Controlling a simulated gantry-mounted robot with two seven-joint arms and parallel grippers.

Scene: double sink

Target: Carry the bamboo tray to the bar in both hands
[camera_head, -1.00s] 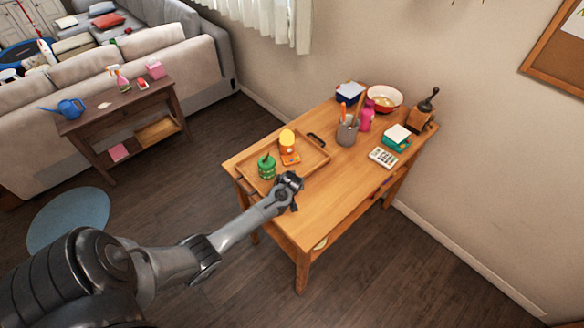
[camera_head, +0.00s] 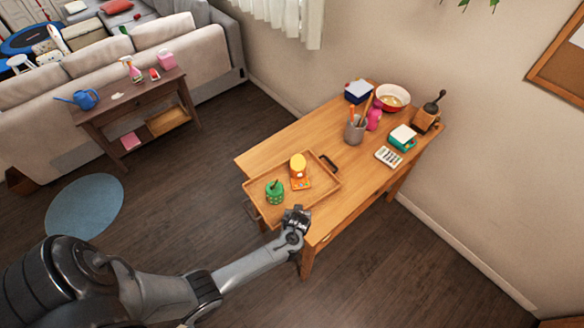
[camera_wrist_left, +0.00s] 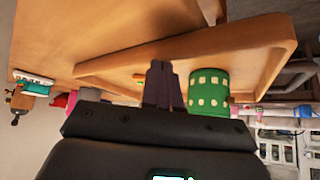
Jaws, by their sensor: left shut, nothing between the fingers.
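The bamboo tray (camera_head: 322,181) lies on the wooden table, its near left part seeming to jut past the front edge. It has a dark handle at each end. A green spotted pot (camera_head: 275,192) and an orange item with a yellow top (camera_head: 300,170) stand in it. My left gripper (camera_head: 297,213) is at the tray's near long side, shut and empty. In the left wrist view, its closed fingers (camera_wrist_left: 163,85) are close to the tray rim (camera_wrist_left: 180,50), with the green pot (camera_wrist_left: 208,92) beyond; I cannot tell if they touch. My right gripper is not in view.
On the table's far right stand a utensil cup (camera_head: 355,132), a pink bottle (camera_head: 374,119), a red-rimmed bowl (camera_head: 393,97), a grinder (camera_head: 427,115) and a calculator (camera_head: 388,157). A dark side table (camera_head: 130,100) is behind left. Floor in front is clear.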

